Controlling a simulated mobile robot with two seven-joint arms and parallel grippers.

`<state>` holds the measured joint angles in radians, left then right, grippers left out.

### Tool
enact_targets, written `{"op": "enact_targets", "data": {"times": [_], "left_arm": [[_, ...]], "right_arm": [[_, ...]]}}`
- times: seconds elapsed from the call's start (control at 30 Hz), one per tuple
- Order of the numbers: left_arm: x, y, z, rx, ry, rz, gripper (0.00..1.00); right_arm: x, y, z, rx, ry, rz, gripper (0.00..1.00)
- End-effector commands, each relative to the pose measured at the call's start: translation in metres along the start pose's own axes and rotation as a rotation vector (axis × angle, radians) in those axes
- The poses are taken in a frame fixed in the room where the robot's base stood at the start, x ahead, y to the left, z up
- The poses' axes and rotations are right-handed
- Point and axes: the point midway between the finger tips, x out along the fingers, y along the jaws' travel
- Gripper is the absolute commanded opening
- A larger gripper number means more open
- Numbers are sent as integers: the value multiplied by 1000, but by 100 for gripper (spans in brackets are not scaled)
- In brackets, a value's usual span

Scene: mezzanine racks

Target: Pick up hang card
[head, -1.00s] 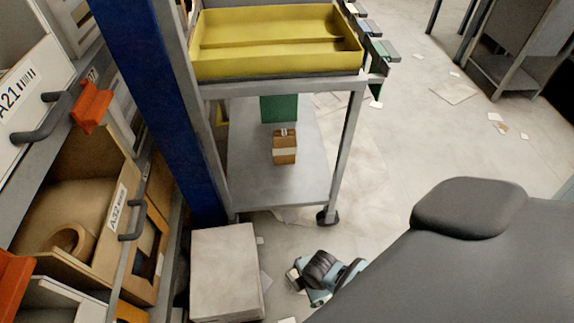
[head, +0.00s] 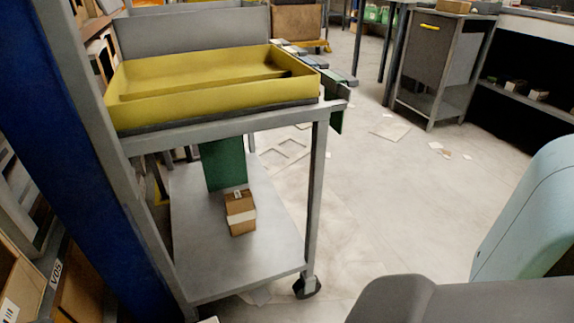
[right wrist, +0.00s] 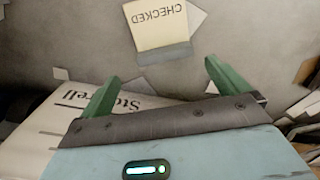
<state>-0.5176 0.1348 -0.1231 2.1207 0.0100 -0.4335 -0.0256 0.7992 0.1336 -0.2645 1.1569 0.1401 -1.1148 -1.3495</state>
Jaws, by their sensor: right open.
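A pale yellow card printed CHECKED (right wrist: 160,24), with a grey strip along its lower edge, is in the right wrist view at top centre. The print is upside down there. I take it to be the hang card; I cannot make it out in the head view. My right gripper (right wrist: 161,74) is open, its two green fingers apart and nothing between them. The card is beyond the fingertips, apart from them. My left gripper is not in view.
A grey cart has a yellow tray (head: 215,108) on top, a green panel (head: 222,163) below it and a small brown box (head: 240,214) on its lower shelf (head: 205,270). A blue post (head: 75,170) stands at left. Papers (head: 390,128) lie on the open floor at right.

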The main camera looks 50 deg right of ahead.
Motion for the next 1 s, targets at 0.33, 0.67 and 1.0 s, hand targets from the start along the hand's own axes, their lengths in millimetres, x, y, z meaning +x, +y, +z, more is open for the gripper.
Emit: {"op": "enact_targets", "data": {"times": [0.33, 0.67, 1.0], "left_arm": [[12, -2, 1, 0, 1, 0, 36], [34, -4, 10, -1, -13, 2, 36], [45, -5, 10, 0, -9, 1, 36]], "right_arm": [[18, -1, 0, 0, 0, 0, 100], [49, -8, -3, 2, 2, -2, 100], [68, -7, -3, -1, 1, 1, 100]]}}
